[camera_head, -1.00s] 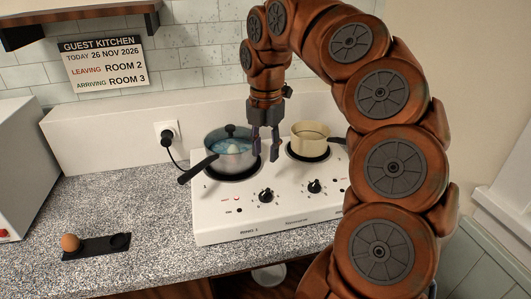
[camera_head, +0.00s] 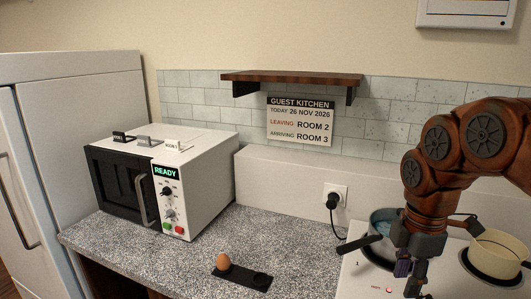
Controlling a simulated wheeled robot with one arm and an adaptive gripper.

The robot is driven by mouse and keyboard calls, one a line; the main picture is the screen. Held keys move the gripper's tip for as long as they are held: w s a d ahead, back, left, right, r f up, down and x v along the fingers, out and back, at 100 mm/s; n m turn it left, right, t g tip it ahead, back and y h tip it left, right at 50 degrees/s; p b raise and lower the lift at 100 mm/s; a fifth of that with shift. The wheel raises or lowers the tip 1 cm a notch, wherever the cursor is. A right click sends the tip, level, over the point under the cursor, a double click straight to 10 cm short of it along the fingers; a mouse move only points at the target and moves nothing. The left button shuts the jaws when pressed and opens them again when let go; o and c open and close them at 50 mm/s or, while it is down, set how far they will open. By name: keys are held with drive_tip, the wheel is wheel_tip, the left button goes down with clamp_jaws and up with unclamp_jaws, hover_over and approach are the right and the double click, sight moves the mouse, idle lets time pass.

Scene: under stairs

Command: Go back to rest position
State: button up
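My gripper (camera_head: 411,277) hangs down at the lower right, in front of the hob, with its two fingers apart and nothing seen between them. The blue-grey saucepan (camera_head: 383,245) stands on the left ring of the hob, partly hidden behind my gripper, with its dark handle pointing left. A cream pot (camera_head: 497,254) stands on the right ring, to the right of my gripper. A brown egg (camera_head: 223,262) sits in the left end of a black holder (camera_head: 243,277) on the worktop.
The white hob (camera_head: 352,284) fills the lower right. A white microwave (camera_head: 211,185) reading READY stands left, beside a fridge (camera_head: 70,150). A wooden shelf (camera_head: 290,78) and a sign (camera_head: 300,121) are on the wall. A plug (camera_head: 334,200) is behind the hob. Speckled worktop (camera_head: 190,262) is clear around the holder.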

drive_tip(key=s+a+f+m+g, duration=0.1)
drive_tip(key=s+a+f+m, duration=0.3)
drive_tip(key=s+f+m, duration=0.2)
drive_tip(key=s+a+f+m+g, duration=0.1)
drive_tip(key=s+a+f+m, duration=0.3)
drive_tip(key=s+f+m, duration=0.3)
drive_tip(key=s+m, duration=0.4)
drive_tip(key=s, duration=0.1)
drive_tip(key=shift+s+a, duration=0.15)
drive_tip(key=shift+s, duration=0.25)
